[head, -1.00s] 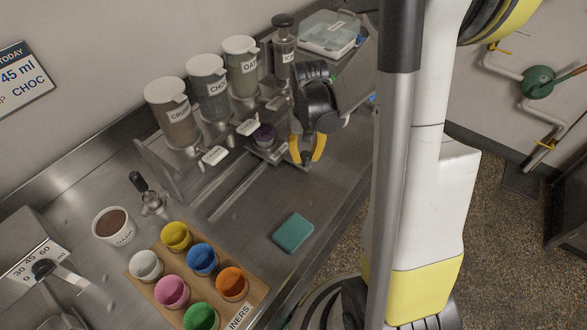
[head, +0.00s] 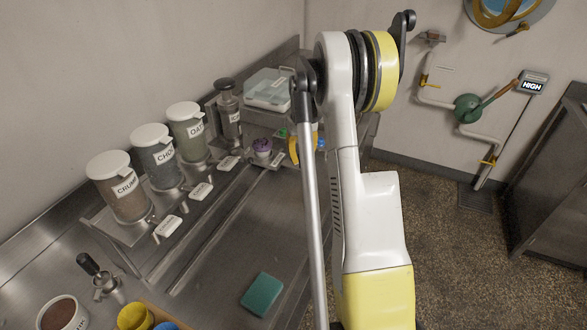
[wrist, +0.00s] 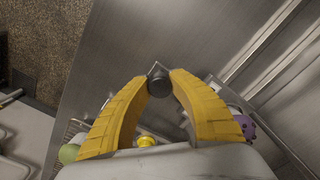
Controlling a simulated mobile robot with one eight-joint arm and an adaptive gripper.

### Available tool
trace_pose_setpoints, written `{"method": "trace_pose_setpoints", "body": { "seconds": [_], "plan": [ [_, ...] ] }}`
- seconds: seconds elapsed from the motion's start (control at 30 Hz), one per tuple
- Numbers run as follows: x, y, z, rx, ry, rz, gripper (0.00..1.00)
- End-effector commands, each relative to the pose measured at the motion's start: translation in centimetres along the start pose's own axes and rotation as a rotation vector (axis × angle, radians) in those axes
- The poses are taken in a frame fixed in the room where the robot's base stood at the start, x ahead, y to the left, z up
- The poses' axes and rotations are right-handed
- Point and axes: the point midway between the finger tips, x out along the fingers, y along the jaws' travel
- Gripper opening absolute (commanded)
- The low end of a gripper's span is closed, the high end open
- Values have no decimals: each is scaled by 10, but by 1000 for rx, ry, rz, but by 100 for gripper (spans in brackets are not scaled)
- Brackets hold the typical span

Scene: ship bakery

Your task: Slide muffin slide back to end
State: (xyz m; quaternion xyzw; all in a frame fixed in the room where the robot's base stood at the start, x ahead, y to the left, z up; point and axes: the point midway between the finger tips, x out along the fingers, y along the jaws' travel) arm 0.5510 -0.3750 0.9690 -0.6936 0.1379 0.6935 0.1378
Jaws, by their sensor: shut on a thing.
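The muffin slide (head: 278,159) is a small carriage with a pale label, near the far end of its rail (head: 213,228). A purple-topped muffin (head: 262,147) stands on it, by the foot of the icing dispenser. In the wrist view the muffin (wrist: 246,127) shows partly, beside the right finger. My gripper (wrist: 158,84) has its two yellow fingers closed on a dark round knob (wrist: 159,85), apparently the slide's handle. In the head view only one yellow finger shows clearly, just right of the muffin; my arm hides the rest.
Labelled dispensers (head: 123,190) with lever tabs line the back of the steel counter. A clear box (head: 270,90) stands at the far end. A teal sponge (head: 262,294) lies on the counter's open front part. A white tub (head: 62,314) is at the lower left.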

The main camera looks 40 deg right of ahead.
Motion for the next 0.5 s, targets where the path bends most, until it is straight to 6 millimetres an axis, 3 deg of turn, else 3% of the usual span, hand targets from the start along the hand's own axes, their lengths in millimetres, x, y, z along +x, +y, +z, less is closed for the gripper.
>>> {"method": "trace_pose_setpoints", "body": {
  "seconds": [0.2,0.5],
  "plan": [
    [1,16,-15,2,-1,1,0],
    [0,20,-20,1,1,2,0]
  ]
}}
